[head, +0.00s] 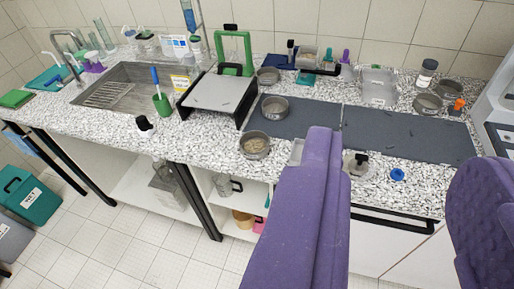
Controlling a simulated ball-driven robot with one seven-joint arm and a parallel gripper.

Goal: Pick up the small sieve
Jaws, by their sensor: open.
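Several round metal sieve-like pans stand on the speckled worktop (205,148). One with light brown contents (255,145) is near the front edge, left of my gripper. Another pan (275,107) is behind it on the dark mat, and a third pan (268,75) is farther back. Two more pans, a left one (428,103) and a right one (455,105), stand at the back right. I cannot tell which is the small sieve. My gripper (410,145) shows as two purple jaws, wide apart and empty, in the foreground; the left jaw hides part of the counter front.
A black-framed device with a grey top (222,92) and a green frame (234,52) stand left of the pans. A sink (125,88) is farther left. A clear box (379,85) is at the back. The right mat (410,134) is mostly bare.

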